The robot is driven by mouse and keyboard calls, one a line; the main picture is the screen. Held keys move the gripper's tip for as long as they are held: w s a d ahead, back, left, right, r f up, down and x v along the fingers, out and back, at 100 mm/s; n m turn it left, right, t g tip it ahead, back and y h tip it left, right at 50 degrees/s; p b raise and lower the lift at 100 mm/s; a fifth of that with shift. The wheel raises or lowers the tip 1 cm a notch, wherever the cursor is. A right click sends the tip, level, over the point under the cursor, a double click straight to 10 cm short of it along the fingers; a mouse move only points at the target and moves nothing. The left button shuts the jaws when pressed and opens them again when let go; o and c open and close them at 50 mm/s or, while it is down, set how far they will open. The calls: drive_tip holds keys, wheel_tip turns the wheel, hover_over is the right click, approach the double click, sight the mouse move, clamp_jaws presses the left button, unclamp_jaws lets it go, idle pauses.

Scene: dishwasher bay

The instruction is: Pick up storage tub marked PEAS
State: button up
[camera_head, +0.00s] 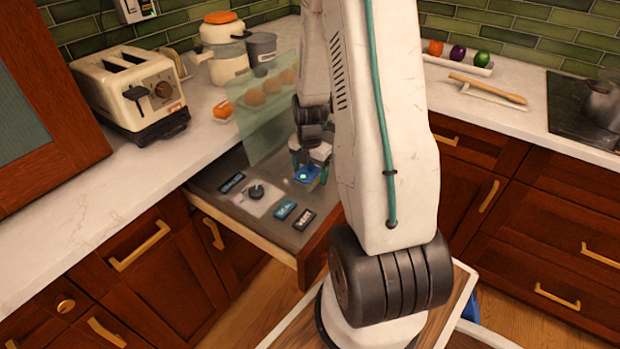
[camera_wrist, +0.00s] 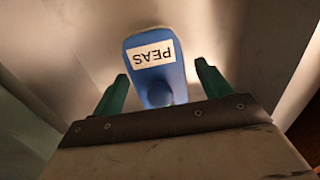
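The storage tub marked PEAS (camera_wrist: 152,82) is blue with a white label, whose lettering appears upside down in the wrist view. In the head view it is a small blue shape (camera_head: 308,174) with a bright green spot, in the open drawer (camera_head: 240,236). My gripper (camera_wrist: 160,85) has two green fingers, one on each side of the tub's near end. Gaps show between the fingers and the tub, so the gripper is open. In the head view my gripper (camera_head: 309,157) is directly above the tub. My arm hides the drawer's right part.
A tilted translucent green panel (camera_head: 262,115) stands at the drawer's back, beside the gripper. Dark labelled plates (camera_head: 285,210) and a pale square with a dark knob (camera_head: 257,193) lie in the drawer. A toaster (camera_head: 130,90) stands on the counter left.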

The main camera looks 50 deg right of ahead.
drive_tip(key=c, duration=1.2)
drive_tip(key=shift+r, duration=0.1)
